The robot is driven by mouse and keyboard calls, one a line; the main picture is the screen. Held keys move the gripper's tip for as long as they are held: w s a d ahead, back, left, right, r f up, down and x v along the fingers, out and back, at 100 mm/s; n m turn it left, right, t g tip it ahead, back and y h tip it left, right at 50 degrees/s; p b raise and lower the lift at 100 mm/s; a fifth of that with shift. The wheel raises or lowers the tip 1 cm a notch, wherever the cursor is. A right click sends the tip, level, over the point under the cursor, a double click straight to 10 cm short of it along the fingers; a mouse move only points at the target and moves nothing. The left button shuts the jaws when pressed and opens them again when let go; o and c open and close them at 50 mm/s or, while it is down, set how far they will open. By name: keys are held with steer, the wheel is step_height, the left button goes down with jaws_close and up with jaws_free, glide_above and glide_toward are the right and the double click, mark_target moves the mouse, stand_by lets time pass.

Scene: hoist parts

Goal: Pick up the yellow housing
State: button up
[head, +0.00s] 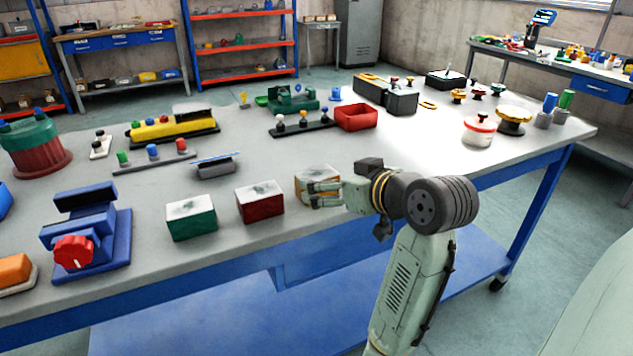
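The yellow housing (318,172) is a small block with a pale top near the front edge of the grey workbench (330,237). It stands at the right end of a row with a green block (191,224) and a red block (260,206). My gripper (311,194) comes in from the right, its two fingers apart, one above the other in the picture. The fingers overlap the housing and hide part of its front. I cannot tell whether they touch it or are only in front of it.
A blue fixture with a red knob (73,253) stands at the front left. A grey block (216,168), a red bin (356,116) and a dark rail with knobs (303,128) lie behind the row. The bench top right of my gripper is mostly clear.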

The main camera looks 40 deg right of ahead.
mark_target(321, 177)
steer(key=x, duration=0.2)
steer(key=p+x, duration=0.1)
steer(key=x, duration=0.2)
steer(key=shift+w+a, duration=0.15)
steer(key=shift+w, duration=0.25)
steer(key=shift+c, duration=0.2)
steer(key=shift+r, duration=0.1)
steer(key=c, duration=1.5)
